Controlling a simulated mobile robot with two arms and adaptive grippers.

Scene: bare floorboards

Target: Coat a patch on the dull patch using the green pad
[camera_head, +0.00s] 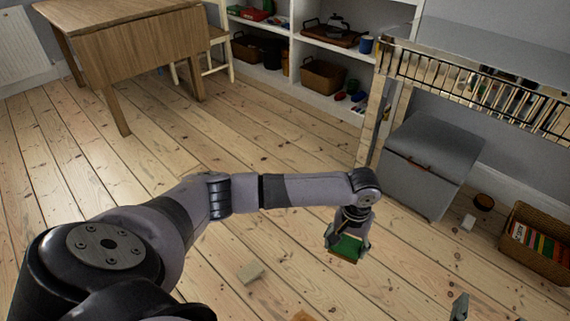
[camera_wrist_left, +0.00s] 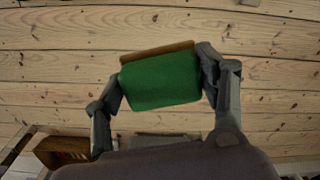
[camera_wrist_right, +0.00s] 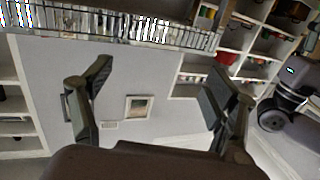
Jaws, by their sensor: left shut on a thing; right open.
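The green pad (camera_head: 347,247) is held in my left gripper (camera_head: 346,243), low over the floorboards right of centre in the head view. In the left wrist view the green pad (camera_wrist_left: 162,82) sits between both fingers of my left gripper (camera_wrist_left: 162,88), with a brown strip along its far edge. I cannot tell whether it touches the floor. My right gripper (camera_wrist_right: 158,82) is open and empty in the right wrist view. I cannot make out the dull patch on the boards.
A wicker basket (camera_head: 538,245) with books stands far right. A wooden table (camera_head: 140,45) stands back left.

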